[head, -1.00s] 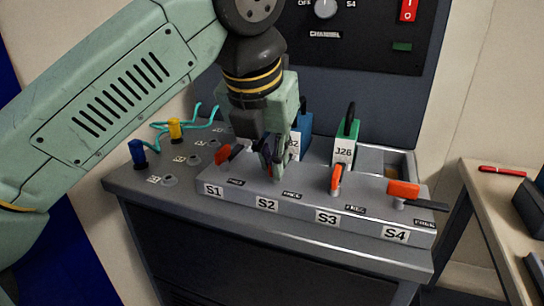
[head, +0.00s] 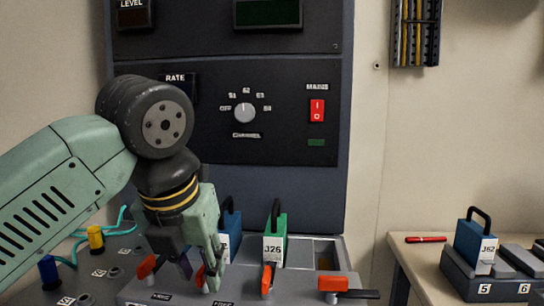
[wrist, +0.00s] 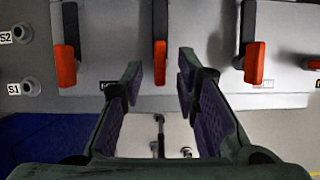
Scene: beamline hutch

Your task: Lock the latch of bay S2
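My gripper (wrist: 160,72) is open, with a finger on each side of the handle and visible gaps. It also shows in the head view (head: 201,268), pointing down at the latch row. A blue block (head: 230,222) stands behind the latch, its label partly covered by my gripper. The S2 bay label is out of view or hidden now.
The S1 latch (head: 147,267) is close on the left and the S3 latch (head: 267,279) on the right, before green block J26 (head: 274,245). The S4 latch (head: 333,284) lies crosswise. A control panel (head: 290,140) rises behind. A side table (head: 415,255) stands right.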

